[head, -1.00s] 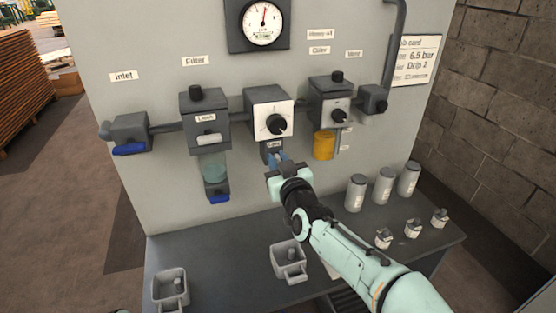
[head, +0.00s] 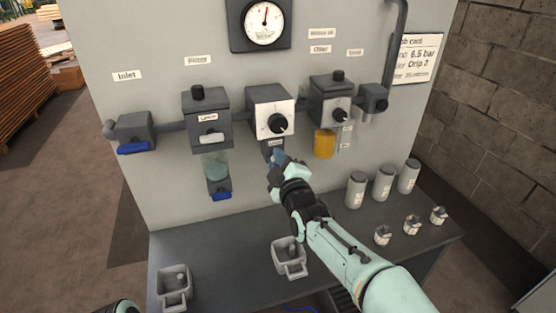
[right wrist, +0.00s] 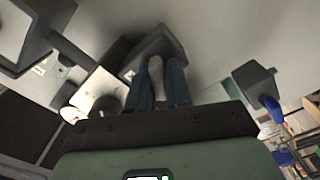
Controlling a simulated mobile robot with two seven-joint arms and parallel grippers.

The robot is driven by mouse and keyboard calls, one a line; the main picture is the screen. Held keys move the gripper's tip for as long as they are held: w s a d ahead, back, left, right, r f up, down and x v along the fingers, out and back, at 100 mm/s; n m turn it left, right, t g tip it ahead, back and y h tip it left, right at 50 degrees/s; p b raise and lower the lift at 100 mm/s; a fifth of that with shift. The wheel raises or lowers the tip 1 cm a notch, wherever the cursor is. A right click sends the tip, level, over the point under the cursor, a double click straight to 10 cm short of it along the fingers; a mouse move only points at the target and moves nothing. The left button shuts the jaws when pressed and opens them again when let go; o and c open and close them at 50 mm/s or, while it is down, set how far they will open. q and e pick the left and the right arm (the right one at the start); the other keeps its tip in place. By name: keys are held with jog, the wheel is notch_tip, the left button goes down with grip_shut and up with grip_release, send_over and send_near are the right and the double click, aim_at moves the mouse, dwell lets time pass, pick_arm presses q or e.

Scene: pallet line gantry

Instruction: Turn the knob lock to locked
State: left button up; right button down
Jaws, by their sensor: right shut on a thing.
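The knob lock is on the small dark housing (head: 273,145) with a white label, under the black-knobbed regulator box (head: 270,110). My right gripper (head: 277,157) is at this housing from below and in front. In the right wrist view its two blue fingers (right wrist: 157,88) are shut on a pale, narrow knob (right wrist: 156,72) between them. The dark housing behind the knob also shows there. In the head view the gripper hides the knob, and its set position cannot be read. My left gripper is not in view.
The filter bowl (head: 215,166) hangs left of the gripper and a yellow cup (head: 324,144) hangs to its right. On the bench (head: 225,262) stand grey cups, including one (head: 289,258) beside my forearm, and several canisters (head: 383,184) and small fittings at right.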

jog(key=n, duration=0.3)
jog(key=shift+f+b, duration=0.15)
jog(key=shift+b, duration=0.25)
jog(key=shift+n+b, duration=0.4)
jog(key=shift+n, duration=1.1)
jog(key=c, duration=1.1)
grip_release()
